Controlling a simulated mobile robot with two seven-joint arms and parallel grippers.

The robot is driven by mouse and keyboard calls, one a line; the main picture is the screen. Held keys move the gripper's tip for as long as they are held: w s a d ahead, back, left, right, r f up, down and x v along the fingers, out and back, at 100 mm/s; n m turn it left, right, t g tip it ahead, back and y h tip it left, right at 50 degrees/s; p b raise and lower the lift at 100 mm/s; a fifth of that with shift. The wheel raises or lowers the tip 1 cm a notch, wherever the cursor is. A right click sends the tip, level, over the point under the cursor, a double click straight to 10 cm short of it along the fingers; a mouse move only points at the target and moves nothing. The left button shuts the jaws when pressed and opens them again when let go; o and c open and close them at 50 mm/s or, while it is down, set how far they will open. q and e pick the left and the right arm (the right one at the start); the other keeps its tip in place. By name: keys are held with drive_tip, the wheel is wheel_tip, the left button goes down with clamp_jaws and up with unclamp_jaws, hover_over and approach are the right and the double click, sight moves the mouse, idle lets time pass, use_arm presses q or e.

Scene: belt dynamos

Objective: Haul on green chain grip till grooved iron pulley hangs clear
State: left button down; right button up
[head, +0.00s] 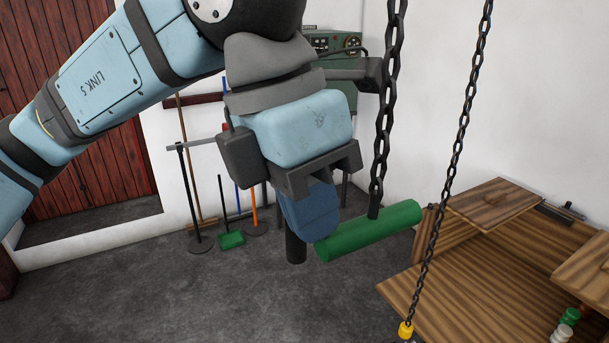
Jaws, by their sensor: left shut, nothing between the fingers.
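The green chain grip (372,231) is a thick green bar hanging level from a dark chain (384,110) near the middle of the head view. My left gripper (310,228) points down beside the bar's left end, its fingers shut with nothing between them. It overlaps that end in the picture; I cannot tell whether they touch. A second, thinner chain (455,155) runs down on the right to a yellow fitting (405,330) at the bottom edge. Something dark below it is cut off, so I cannot make out the grooved iron pulley. My right gripper is out of view.
A wooden bench (470,270) with raised boards stands at the lower right, holding small green and white items. Brooms and a green dustpan (231,239) lean by the back wall. A green machine with dials (345,42) stands behind my arm.

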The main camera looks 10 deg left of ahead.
use_arm(q)
drive_tip(key=shift+f, duration=0.15)
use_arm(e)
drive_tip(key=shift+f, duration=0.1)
use_arm(q)
wheel_tip(320, 180, down, 27)
drive_tip(key=b, duration=2.5)
drive_tip(key=shift+s+b, duration=0.15)
drive_tip(key=shift+b, duration=0.2)
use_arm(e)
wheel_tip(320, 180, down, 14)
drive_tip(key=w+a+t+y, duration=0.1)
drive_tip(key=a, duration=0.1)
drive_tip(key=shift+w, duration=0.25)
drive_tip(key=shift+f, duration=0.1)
